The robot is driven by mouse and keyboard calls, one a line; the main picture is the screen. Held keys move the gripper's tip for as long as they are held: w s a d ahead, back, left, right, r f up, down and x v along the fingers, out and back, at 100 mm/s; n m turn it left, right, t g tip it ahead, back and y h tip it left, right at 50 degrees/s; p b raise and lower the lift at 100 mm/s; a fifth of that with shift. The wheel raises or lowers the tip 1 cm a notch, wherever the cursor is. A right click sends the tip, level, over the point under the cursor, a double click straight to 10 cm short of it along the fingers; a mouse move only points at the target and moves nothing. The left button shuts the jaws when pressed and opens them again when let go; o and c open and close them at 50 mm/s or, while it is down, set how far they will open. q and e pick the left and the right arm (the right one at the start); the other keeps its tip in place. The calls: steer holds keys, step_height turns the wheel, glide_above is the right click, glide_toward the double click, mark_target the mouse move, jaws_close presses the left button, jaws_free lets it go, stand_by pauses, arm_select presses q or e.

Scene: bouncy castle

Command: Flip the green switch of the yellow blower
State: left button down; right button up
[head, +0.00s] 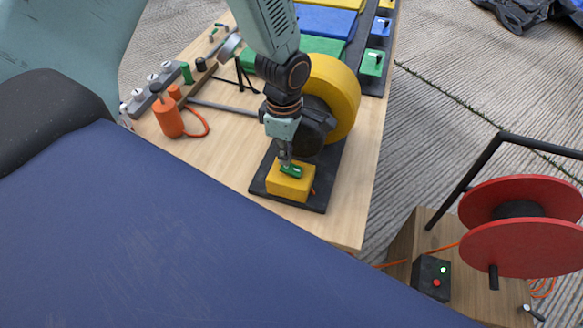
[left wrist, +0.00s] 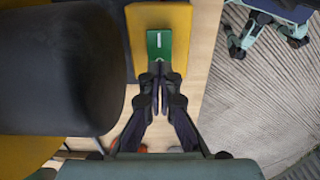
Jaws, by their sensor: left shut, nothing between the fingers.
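The yellow blower (head: 347,92) stands on a black base on the wooden table, with a yellow box (head: 288,186) at its front. The green switch (head: 291,171) is on top of that box; in the left wrist view the green switch (left wrist: 159,46) shows a white mark. My left gripper (head: 285,160) points down at the switch, shut and empty. In the left wrist view its closed fingertips (left wrist: 158,70) are at the switch's near edge; I cannot tell whether they touch it. My right gripper is not in view.
An orange pump-like can (head: 168,117) and a grey strip with knobs (head: 148,92) are at the table's left. Blue and green blocks stand behind the blower. A red reel (head: 520,245) and a black button box (head: 432,278) are at the right. A dark blue surface (head: 180,220) fills the foreground.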

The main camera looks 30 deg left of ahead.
arm_select(q)
steer(key=shift+f+b, duration=0.45)
steer(key=shift+f, duration=0.5)
stand_by(0.5)
steer(key=shift+s+r, duration=0.1)
steer(key=shift+r+p, duration=0.7)
steer(key=shift+p, duration=0.15)
steer(key=shift+r+p, duration=1.65)
steer(key=shift+p, duration=0.1)
steer(key=shift+r+p, duration=1.15)
steer(key=shift+f, duration=0.1)
